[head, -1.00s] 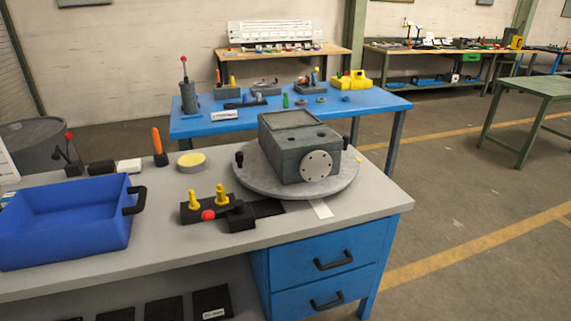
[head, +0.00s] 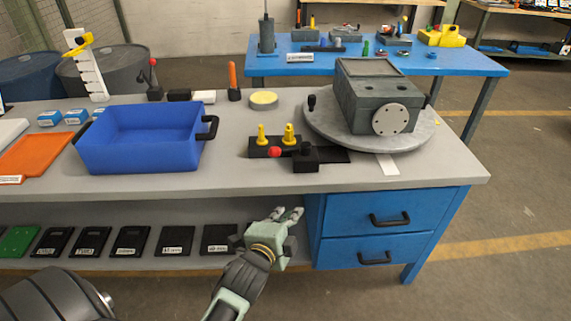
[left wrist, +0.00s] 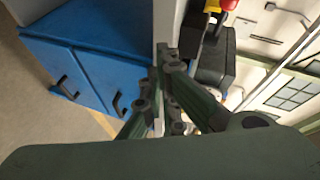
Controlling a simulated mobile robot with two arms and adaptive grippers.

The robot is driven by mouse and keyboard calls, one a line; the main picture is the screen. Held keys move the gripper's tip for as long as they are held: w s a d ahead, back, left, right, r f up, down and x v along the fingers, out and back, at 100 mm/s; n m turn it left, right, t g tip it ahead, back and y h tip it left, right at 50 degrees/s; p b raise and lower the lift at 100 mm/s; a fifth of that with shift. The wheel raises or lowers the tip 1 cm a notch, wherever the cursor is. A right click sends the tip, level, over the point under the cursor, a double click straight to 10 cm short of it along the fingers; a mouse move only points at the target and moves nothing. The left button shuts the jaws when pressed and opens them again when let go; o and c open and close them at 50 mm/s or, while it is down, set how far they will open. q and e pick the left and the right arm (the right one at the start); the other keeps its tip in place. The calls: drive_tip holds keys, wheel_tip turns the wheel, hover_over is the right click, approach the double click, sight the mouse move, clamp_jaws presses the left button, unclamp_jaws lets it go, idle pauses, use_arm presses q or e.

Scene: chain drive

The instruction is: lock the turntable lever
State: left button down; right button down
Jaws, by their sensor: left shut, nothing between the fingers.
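The round grey turntable (head: 340,135) sits on the grey workbench and carries a dark grey box-shaped housing (head: 365,97) with a pale round flange (head: 390,119). A short upright lever with a black knob (head: 311,103) stands at the turntable's left rim. My left gripper (head: 290,214) is in front of the bench's front edge, below the worktop and well away from the lever. It is shut and empty; its fingertips also show in the left wrist view (left wrist: 170,66). The lever is not identifiable in the wrist view. My right gripper is not in view.
A black fixture (head: 305,158) with two yellow pegs and a red knob (head: 274,152) stands left of the turntable. A blue bin (head: 140,150) is farther left. Blue drawers (head: 375,211) are right of my left gripper. A shelf with black plates runs below the worktop.

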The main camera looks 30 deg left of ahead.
use_arm(q)
wheel_tip(320, 180, up, 9)
drive_tip(key=a+m+t+y, duration=0.1)
drive_tip(key=a, duration=0.1)
approach(290, 150)
drive_tip(key=w+d+f, duration=0.1)
drive_tip(key=w, duration=0.2)
drive_tip(key=shift+w+a+f+p, duration=0.15)
drive_tip(key=shift+a+f+p, duration=0.1)
drive_tip(key=shift+a+p, duration=0.25)
drive_tip(key=shift+a+r, duration=0.1)
